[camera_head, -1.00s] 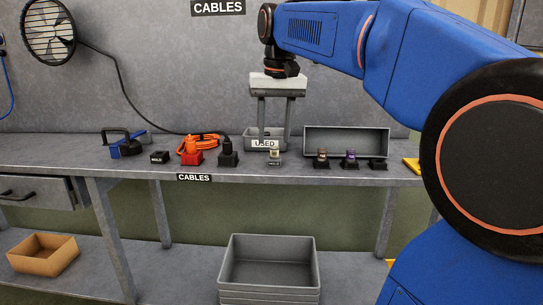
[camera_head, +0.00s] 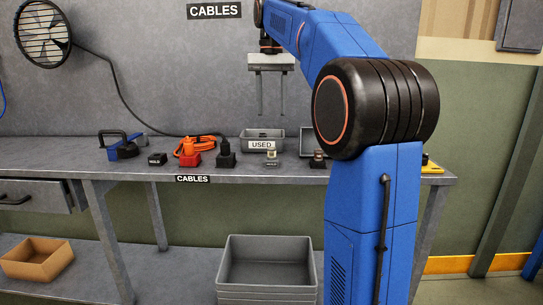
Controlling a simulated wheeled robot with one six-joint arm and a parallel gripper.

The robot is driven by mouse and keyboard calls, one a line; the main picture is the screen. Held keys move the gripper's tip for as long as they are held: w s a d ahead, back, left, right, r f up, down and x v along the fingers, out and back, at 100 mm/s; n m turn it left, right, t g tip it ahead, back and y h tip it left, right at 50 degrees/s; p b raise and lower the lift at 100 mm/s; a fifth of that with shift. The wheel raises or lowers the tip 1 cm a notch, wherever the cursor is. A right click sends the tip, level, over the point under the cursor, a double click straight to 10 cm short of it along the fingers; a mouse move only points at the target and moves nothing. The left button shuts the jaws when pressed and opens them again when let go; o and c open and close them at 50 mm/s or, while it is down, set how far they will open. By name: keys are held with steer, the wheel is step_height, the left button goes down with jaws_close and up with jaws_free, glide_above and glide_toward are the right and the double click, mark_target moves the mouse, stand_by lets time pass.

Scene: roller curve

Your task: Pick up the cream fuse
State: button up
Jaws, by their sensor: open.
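The cream fuse (camera_head: 271,154) stands upright in a small dark holder (camera_head: 271,164) on the grey workbench, in front of the grey bin marked USED (camera_head: 262,141). My gripper (camera_head: 271,113) hangs in the air above the bench, above the fuse in the picture. Its two fingers point down, spread apart, with nothing between them. A brown-topped fuse (camera_head: 318,155) in another dark holder stands to the right, close to my arm in the picture.
A red block with an orange cable (camera_head: 194,152), a black plug (camera_head: 225,153), a small black block (camera_head: 157,159) and a blue tool with a black handle (camera_head: 122,146) stand on the left. My arm hides much of the bench's right side.

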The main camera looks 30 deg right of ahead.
glide_above(272, 148)
steer(key=f, duration=0.8)
steer(key=shift+s+a+f, duration=0.25)
steer(key=shift+s+a, duration=0.1)
steer(key=shift+w+d+f, duration=0.1)
steer(key=shift+w+f, duration=0.05)
steer(key=shift+f, duration=1.2)
steer(key=shift+w+d+f, duration=0.1)
steer(key=shift+f, duration=1.2)
jaws_close()
